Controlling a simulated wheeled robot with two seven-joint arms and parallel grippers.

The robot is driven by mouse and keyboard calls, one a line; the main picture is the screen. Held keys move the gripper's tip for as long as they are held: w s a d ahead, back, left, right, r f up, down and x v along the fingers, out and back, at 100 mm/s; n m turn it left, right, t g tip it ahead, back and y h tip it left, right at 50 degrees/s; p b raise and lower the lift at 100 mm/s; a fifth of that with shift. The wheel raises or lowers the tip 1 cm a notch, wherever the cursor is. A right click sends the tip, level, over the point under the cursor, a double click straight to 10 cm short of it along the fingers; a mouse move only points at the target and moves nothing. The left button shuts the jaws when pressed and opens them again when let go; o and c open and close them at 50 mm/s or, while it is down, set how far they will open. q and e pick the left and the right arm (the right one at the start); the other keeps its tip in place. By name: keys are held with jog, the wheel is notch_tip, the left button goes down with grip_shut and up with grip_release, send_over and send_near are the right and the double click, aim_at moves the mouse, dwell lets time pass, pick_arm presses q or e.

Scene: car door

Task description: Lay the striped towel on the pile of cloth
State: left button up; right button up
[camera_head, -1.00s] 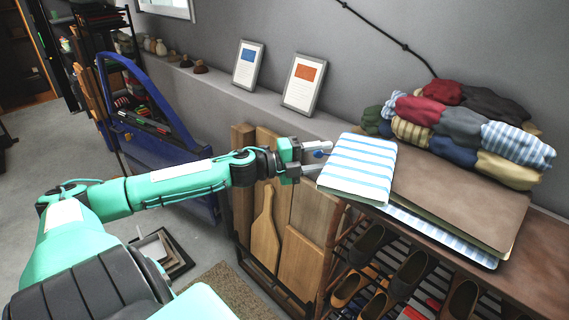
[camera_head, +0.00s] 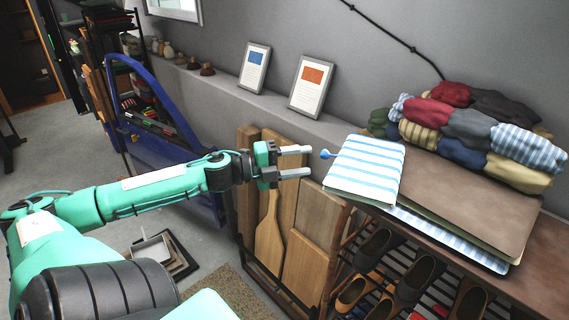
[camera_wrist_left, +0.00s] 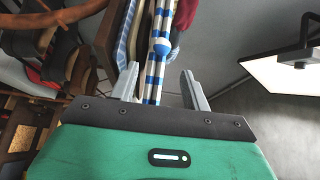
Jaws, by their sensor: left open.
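The striped towel (camera_head: 366,168), folded flat in white and light blue, lies at the left end of the low pile of cloth (camera_head: 465,205), which has a brown top layer and a blue-checked layer below. A small blue knob (camera_head: 325,154) sticks out from the towel's left edge. My left gripper (camera_head: 303,160) is open and empty, just left of the knob and apart from it. In the left wrist view the towel shows edge-on as a striped band (camera_wrist_left: 158,22) with the knob (camera_wrist_left: 161,47) beyond the open fingers (camera_wrist_left: 158,88). My right gripper is not in view.
Rolled clothes (camera_head: 480,130) are heaped behind the flat pile. The pile sits on a shoe rack (camera_head: 540,262) with shoes below. Two framed pictures (camera_head: 312,85) stand on the wall ledge. Wooden boards (camera_head: 308,250) lean below my gripper, and a blue car door (camera_head: 160,150) stands left.

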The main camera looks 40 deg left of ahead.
pick_arm(q)
jog(key=v, duration=0.3)
jog(key=shift+s+a, duration=0.15)
jog(key=shift+s, duration=0.1)
